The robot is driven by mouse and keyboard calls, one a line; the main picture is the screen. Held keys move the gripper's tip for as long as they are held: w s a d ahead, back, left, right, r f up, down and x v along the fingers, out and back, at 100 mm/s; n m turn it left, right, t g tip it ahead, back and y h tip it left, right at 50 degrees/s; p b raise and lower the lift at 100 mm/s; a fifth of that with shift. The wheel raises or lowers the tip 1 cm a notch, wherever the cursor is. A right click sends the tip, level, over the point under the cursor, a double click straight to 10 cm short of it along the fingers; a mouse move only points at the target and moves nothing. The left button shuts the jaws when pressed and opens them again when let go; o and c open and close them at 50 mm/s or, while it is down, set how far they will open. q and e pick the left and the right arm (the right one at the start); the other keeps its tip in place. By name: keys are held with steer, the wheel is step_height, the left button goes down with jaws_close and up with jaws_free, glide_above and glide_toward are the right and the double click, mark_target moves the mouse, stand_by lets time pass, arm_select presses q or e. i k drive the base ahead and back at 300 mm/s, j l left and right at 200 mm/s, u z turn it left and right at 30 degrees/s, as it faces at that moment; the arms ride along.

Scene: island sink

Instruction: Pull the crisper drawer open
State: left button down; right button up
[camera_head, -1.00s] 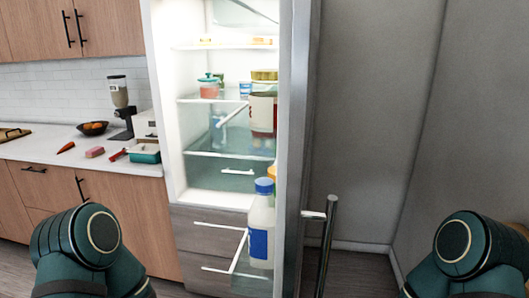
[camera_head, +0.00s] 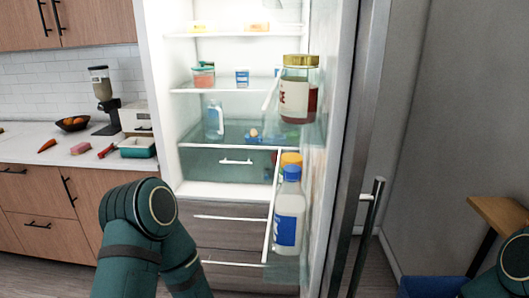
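The fridge stands open in the middle of the head view. Its crisper drawer (camera_head: 207,164) is a greenish see-through box with a light bar handle, low in the lit compartment under a glass shelf. The drawer looks shut, and its right end is partly hidden by the door's shelves and bottles. The open fridge door (camera_head: 345,130) stands to the right. Only links of my two arms show, at the lower left and lower right. Neither gripper is in view.
The door shelves hold a gold-lidded jar (camera_head: 299,90) and a white bottle with a blue cap (camera_head: 289,212). Grey freezer drawers (camera_head: 230,236) lie below. A counter (camera_head: 25,150) stands left, a wooden table (camera_head: 500,215) right.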

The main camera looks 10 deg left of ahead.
mark_target(226, 168)
steer(key=j+z, duration=0.15)
steer(key=j, duration=0.3)
steer(key=k+j+z, duration=0.15)
steer(key=j, duration=0.3)
steer(key=j+u, duration=0.15)
steer(key=j, duration=0.7)
steer(key=i+j, duration=0.1)
steer(key=j, duration=0.35)
steer(key=i+j, duration=0.1)
steer(key=j, duration=0.75)
steer(key=i+z, duration=0.05)
steer(key=i, duration=0.05)
